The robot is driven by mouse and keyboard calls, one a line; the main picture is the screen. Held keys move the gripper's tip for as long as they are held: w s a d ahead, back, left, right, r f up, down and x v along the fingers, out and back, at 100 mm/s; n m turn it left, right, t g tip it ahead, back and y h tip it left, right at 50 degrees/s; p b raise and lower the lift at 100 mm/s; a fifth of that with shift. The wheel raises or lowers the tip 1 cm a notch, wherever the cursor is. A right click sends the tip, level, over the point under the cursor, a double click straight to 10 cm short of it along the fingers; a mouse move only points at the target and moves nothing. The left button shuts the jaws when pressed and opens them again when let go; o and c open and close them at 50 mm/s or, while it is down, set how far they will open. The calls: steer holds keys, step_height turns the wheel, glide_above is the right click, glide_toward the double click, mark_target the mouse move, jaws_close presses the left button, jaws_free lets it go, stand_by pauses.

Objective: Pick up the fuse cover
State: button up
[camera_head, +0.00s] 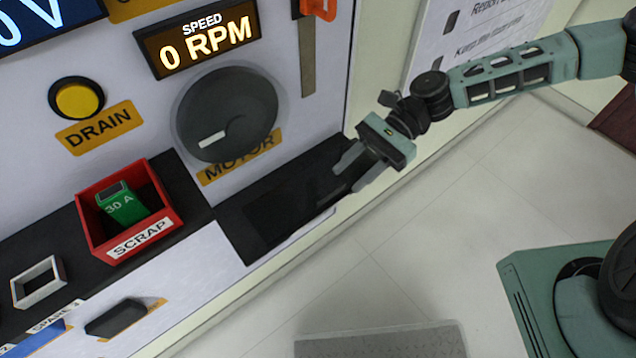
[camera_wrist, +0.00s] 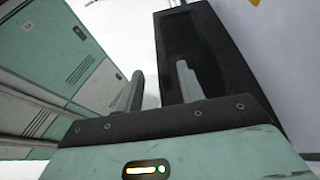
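My gripper (camera_head: 349,171) is open, with its two fingers apart and nothing visible between them. It is over the right end of a black ledge on the panel front. A dark, flat rectangular piece (camera_head: 285,212) shows on this ledge, left of my fingers; it may be the fuse cover, but dark on dark I cannot tell it from a tray. In the wrist view my fingers (camera_wrist: 160,75) stand apart, and the right one overlaps a black, walled rectangular shape (camera_wrist: 235,70). I cannot tell whether they touch.
A red scrap bin (camera_head: 165,232) holding a green 30 A fuse (camera_head: 121,204) stands on the ledge to the left. A black motor dial (camera_head: 227,114) and yellow drain button (camera_head: 77,100) are on the panel above. A white-rimmed socket (camera_head: 39,282) is at far left. Floor lies in front.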

mark_target(335, 185)
steer(key=shift+r+x, duration=0.1)
steer(key=shift+x, duration=1.25)
steer(key=shift+r+x, duration=0.15)
steer(key=shift+x, duration=1.2)
steer(key=shift+w+a, duration=0.1)
steer(key=shift+a, duration=0.05)
jaws_close()
